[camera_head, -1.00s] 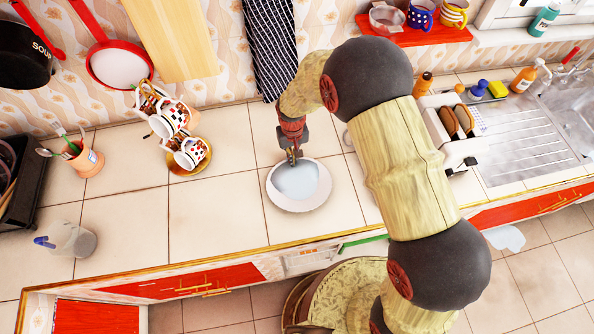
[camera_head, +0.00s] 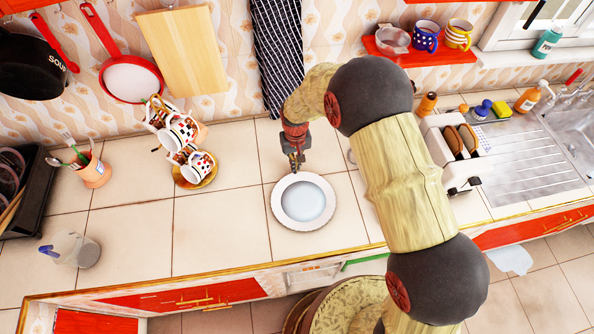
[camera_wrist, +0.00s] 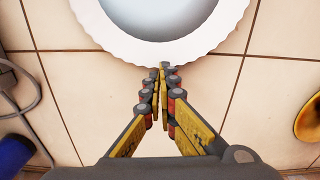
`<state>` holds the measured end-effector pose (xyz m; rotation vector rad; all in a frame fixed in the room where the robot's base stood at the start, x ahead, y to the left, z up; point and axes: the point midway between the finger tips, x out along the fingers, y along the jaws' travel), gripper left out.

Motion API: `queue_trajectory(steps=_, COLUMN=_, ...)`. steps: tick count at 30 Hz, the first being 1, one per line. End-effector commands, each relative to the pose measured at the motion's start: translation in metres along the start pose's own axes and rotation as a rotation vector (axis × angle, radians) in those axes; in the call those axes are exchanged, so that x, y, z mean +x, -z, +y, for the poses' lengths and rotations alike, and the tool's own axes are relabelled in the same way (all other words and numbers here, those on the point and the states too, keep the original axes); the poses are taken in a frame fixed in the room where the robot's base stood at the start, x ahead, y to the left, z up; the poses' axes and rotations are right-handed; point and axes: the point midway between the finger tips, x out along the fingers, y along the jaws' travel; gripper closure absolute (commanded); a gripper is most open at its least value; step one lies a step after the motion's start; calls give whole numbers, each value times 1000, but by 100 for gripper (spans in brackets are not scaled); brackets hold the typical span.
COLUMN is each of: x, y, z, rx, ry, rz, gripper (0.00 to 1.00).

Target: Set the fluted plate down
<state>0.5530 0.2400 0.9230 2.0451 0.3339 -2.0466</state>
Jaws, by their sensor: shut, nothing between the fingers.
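The white fluted plate (camera_head: 303,202) lies flat and face up on the tiled counter. Its wavy rim (camera_wrist: 160,52) fills the top middle of the wrist view, where the far part is cut off. My gripper (camera_head: 297,168) is at the plate's wall-side edge. In the wrist view my gripper (camera_wrist: 163,68) is shut and empty, with its fingertips together just outside the rim. The tips look very close to the rim; I cannot tell whether they touch it.
A mug stand (camera_head: 180,140) with patterned mugs and a utensil pot (camera_head: 93,170) stand to the left. A toaster (camera_head: 447,150) and sink (camera_head: 570,140) are to the right. A striped cloth (camera_head: 277,55) hangs behind. The counter left of the plate is clear.

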Motion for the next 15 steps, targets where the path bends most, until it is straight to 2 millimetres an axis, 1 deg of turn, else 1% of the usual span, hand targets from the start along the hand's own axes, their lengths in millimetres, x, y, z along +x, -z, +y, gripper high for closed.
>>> queue_trajectory(steps=3, x=2, y=26, z=0, rx=1, ry=0, rz=0, gripper=100)
queue_trajectory(steps=9, x=2, y=63, z=0, rx=0, ry=0, rz=0, gripper=100)
queue_trajectory(steps=12, x=1, y=77, z=0, rx=0, ry=0, rz=0, gripper=100)
queue_trajectory(steps=15, x=1, y=86, z=0, rx=0, ry=0, rz=-1, gripper=100)
